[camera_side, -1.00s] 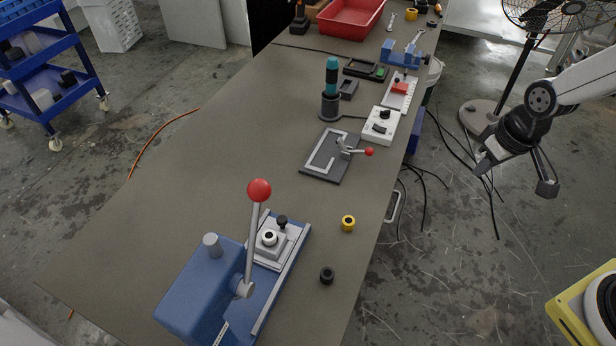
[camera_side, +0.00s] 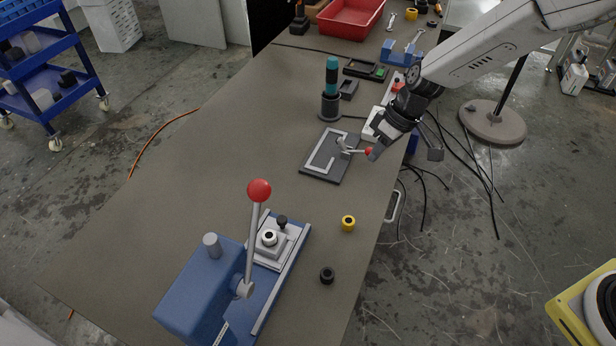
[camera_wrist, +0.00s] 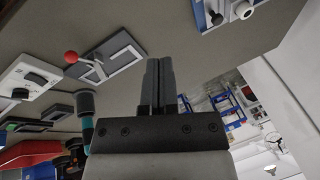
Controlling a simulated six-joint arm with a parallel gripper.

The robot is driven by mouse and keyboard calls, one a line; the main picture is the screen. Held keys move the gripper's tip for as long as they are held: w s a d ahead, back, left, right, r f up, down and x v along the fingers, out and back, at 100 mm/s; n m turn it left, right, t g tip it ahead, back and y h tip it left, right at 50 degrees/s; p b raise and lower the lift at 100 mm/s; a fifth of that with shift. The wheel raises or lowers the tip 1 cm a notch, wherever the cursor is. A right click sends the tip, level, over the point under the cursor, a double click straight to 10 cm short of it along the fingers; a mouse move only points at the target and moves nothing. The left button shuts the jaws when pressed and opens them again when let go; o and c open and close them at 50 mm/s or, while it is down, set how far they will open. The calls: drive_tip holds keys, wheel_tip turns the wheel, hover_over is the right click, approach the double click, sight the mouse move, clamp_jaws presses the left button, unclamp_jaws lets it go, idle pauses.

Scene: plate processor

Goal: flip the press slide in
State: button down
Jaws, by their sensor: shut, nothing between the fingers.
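The blue press (camera_side: 200,295) stands at the front of the bench with its lever (camera_side: 252,240) upright, topped by a red ball. Its grey slide (camera_side: 268,252) lies on the rails beyond the lever, carrying a white round part with a dark centre and a black knob (camera_side: 282,221). Part of the slide, with the black knob (camera_wrist: 217,18), also shows at the top of the wrist view. My gripper (camera_side: 373,153) is shut and empty, above the bench's right edge by the toggle clamp's red tip, well away from the slide. Its closed fingers (camera_wrist: 160,75) show in the wrist view.
A clamp fixture (camera_side: 330,157) with a red-tipped handle is close to my gripper. A white control box (camera_side: 372,125) and a teal-topped tool (camera_side: 331,85) stand behind. The bench's left side is clear.

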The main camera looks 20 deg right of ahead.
drive_tip(key=w+a+f+n+y, duration=0.2)
drive_tip(key=w+a+f, duration=0.3)
drive_tip(key=a, duration=0.4)
drive_tip(key=shift+w+n+y, duration=0.15)
drive_tip(key=shift+n+y, duration=0.25)
drive_tip(key=shift+n, duration=0.1)
drive_tip(key=shift+f, duration=0.2)
drive_tip(key=x, duration=1)
drive_tip(key=shift+s, duration=0.25)
drive_tip(key=shift+s+a, duration=0.65)
drive_tip(key=shift+a, duration=0.25)
drive_tip(key=shift+s+a+f, duration=0.2)
drive_tip(key=shift+s+a, duration=0.3)
drive_tip(key=shift+a, duration=0.2)
drive_tip(key=s+a, duration=1)
drive_tip(key=shift+s+a, duration=0.15)
drive_tip(key=shift+s, duration=0.05)
drive_tip(key=shift+g, duration=0.3)
